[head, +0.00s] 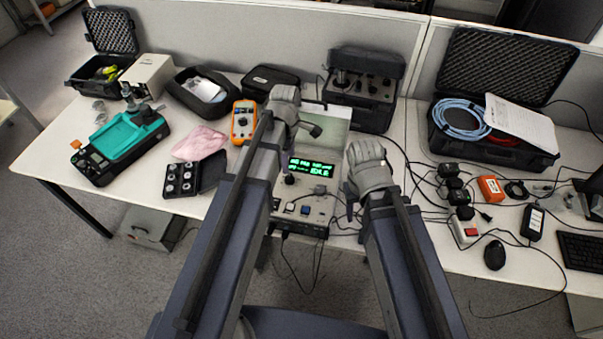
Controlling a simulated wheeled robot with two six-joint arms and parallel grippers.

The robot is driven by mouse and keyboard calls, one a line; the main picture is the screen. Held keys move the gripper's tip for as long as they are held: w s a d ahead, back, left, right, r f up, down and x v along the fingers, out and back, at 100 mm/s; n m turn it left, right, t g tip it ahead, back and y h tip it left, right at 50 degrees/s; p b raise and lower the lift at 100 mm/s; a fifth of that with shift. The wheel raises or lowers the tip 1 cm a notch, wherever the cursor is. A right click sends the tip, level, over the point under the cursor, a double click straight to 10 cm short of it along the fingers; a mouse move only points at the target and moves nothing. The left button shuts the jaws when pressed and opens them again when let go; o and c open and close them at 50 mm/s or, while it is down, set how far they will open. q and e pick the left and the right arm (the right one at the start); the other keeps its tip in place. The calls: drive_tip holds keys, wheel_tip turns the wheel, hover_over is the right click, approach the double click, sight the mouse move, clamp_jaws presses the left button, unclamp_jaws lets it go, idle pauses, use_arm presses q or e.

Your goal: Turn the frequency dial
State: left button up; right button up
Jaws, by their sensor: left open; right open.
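The calibration unit (318,212) stands on the white desk with its lid up, and its lit green display (311,167) faces me. Dark knobs sit on its panel below the display, one at the left (289,179) and one near the middle (319,189). I cannot tell from the markings which is the frequency dial. My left gripper (312,129) is open and empty above the raised lid, behind the display. My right gripper (351,204) is open at the panel's right edge, beside the knobs; its fingertips are small and partly hidden by my wrist.
An orange multimeter (243,122), a pink cloth (199,143) and a black case of round parts (184,178) lie left. A cased instrument (362,88) stands behind. Cables, black adapters (453,183) and a mouse (495,255) crowd the right.

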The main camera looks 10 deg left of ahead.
sight(289, 176)
use_arm(q)
drive_tip(key=shift+f, duration=0.15)
wheel_tip(289, 176, down, 8)
drive_tip(key=b, duration=0.8)
drive_tip(key=shift+r, duration=0.2)
clamp_jaws()
